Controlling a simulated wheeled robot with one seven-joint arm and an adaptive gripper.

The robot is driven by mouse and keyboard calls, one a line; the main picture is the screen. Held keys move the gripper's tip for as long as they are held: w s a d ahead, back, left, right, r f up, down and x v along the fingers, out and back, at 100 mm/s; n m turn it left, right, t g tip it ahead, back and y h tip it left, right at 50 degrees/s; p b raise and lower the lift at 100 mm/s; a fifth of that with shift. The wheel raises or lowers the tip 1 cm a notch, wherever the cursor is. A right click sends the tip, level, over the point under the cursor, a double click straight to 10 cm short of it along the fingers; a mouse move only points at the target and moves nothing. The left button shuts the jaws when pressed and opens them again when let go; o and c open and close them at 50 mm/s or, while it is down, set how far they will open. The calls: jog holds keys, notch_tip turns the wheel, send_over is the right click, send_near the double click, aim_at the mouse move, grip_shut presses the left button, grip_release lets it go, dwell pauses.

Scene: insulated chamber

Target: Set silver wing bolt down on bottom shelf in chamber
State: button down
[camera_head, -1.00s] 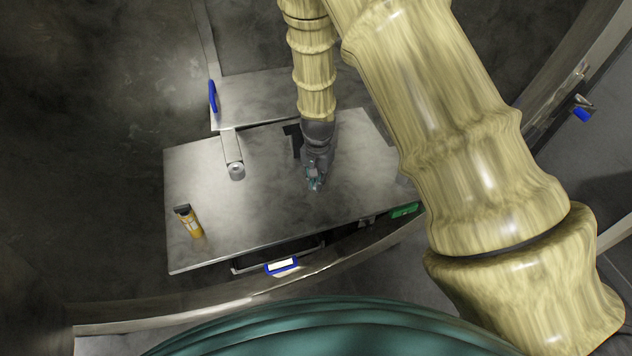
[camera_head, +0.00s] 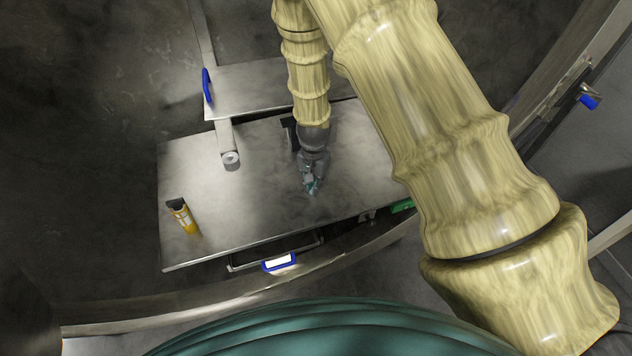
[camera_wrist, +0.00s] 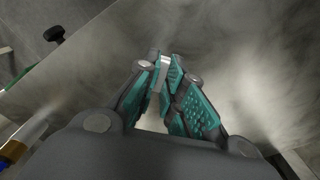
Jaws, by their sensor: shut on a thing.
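My gripper (camera_head: 311,188) is over the large metal shelf (camera_head: 215,215) in the head view, near its front edge and right of centre. In the wrist view my gripper (camera_wrist: 172,65) has its teal-padded fingers closed on a small silver piece, the wing bolt (camera_wrist: 155,75). Only a narrow part of the bolt shows between the pads; the rest is hidden by the fingers. Pale shelf surface lies beyond the fingertips. I cannot tell whether the bolt touches it.
The shelf between canister and gripper is clear.

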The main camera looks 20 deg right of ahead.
jog(key=shift+f, duration=0.35)
jog(key=shift+f+b, duration=0.4)
jog(key=shift+f, duration=0.2)
dwell(0.4)
jog(key=c, duration=1.5)
grip_release()
jog(key=shift+o, duration=0.2)
notch_tip(320, 180, up, 12)
jog(key=shift+d, duration=0.1)
